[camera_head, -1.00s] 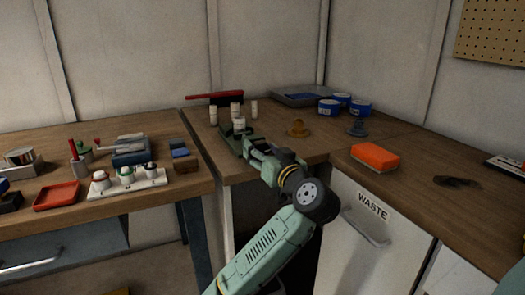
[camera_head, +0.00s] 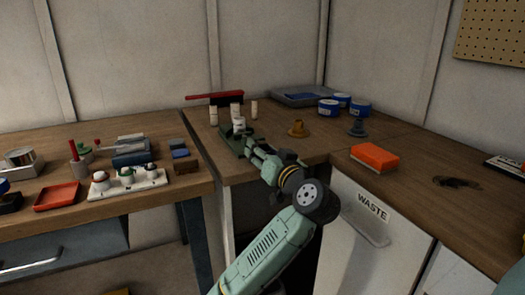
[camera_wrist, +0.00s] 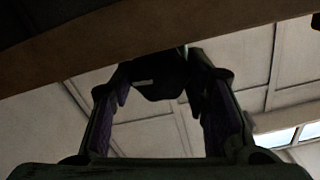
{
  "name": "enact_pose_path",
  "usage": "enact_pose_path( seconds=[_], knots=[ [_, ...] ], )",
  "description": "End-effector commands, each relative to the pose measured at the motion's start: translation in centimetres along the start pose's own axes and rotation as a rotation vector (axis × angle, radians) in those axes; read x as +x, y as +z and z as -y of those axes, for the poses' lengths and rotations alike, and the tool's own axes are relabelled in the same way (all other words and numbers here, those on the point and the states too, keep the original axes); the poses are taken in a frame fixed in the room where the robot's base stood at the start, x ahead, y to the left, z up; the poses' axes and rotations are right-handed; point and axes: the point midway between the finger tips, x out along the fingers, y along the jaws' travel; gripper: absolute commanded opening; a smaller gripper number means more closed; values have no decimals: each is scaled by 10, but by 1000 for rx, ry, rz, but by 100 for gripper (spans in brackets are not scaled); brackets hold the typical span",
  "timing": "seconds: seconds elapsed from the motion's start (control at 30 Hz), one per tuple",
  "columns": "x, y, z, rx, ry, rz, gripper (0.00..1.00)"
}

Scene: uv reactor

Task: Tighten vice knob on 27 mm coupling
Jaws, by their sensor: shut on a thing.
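A dark green vice (camera_head: 230,138) stands at the front left of the right bench. A pale cylindrical coupling (camera_head: 239,125) sits at the vice, its base hidden. My gripper (camera_head: 250,143) reaches the near side of the vice from below; its fingertips are hard to make out there. In the wrist view my gripper (camera_wrist: 160,90) points upward, and its two fingers are shut on a dark knob (camera_wrist: 160,78) at their tips. The knob lies under a brown edge, and its markings are too dark to read.
Several pale cylinders (camera_head: 254,109) stand behind the vice, near a red-handled brush (camera_head: 214,96). A brown stopper-like piece (camera_head: 298,129) stands to the right. An orange block (camera_head: 375,157) and blue tins (camera_head: 360,107) are farther right. The bench edge lies close under my arm.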

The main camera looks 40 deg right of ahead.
Motion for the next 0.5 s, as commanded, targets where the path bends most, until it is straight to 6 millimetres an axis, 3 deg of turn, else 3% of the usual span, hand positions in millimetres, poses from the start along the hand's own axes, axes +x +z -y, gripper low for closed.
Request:
enact_pose_path(
  seconds=[0.5],
  knots=[
    [0,0,-1,328,0,2,15]
  ],
)
